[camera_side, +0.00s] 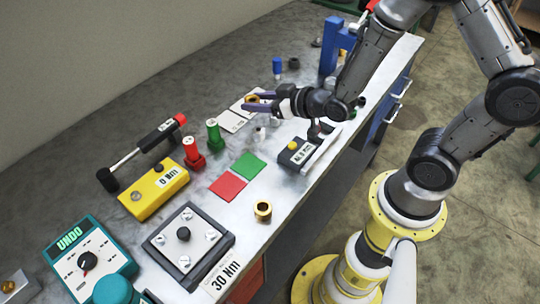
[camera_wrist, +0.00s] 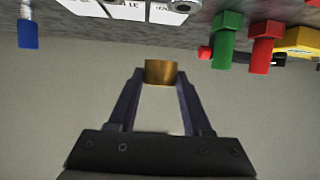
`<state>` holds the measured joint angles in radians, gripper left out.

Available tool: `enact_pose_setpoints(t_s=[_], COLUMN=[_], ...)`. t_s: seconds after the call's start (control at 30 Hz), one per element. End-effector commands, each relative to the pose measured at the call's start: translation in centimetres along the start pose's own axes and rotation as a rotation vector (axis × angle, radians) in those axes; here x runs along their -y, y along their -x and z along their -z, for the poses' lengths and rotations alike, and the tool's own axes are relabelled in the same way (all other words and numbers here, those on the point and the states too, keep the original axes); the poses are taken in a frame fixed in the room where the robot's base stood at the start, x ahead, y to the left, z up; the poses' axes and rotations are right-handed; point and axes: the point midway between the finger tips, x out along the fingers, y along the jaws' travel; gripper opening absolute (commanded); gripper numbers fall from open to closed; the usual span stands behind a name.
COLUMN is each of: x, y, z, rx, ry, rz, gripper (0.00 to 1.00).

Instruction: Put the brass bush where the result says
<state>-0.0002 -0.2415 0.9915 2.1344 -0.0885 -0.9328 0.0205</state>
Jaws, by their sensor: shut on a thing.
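My gripper (camera_side: 258,102) is shut on a brass bush (camera_wrist: 161,72), holding it at the fingertips above the far part of the bench. The held bush also shows in the side view (camera_side: 252,98). A second brass bush (camera_side: 263,210) stands on the bench near the front edge. A green square (camera_side: 249,166) and a red square (camera_side: 228,187) lie side by side, both bare. A dark gauge (camera_side: 297,152) with a lit display stands right of them; its reading is too small to tell surely. The teal meter (camera_side: 92,262) shows "UNDO".
White cards (camera_side: 232,121) lie below my gripper. A red screw-like piece (camera_side: 193,152) and a green one (camera_side: 214,135) stand near a yellow box (camera_side: 153,193) reading "0 Nm". A torque tool (camera_side: 142,152), a bolted plate (camera_side: 188,238) and a blue stand (camera_side: 331,50) are around.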

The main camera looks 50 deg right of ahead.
Motion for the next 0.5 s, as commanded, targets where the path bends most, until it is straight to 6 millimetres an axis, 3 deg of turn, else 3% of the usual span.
enact_pose_setpoints(t_s=[0.27,0.5], x=[5.9,10.1], y=[4.0,9.7], z=[-1.1,-2.9], rx=[-0.008,0.001], ry=[0.147,0.238], rz=[0.302,0.564], gripper=[0.00,0.00])
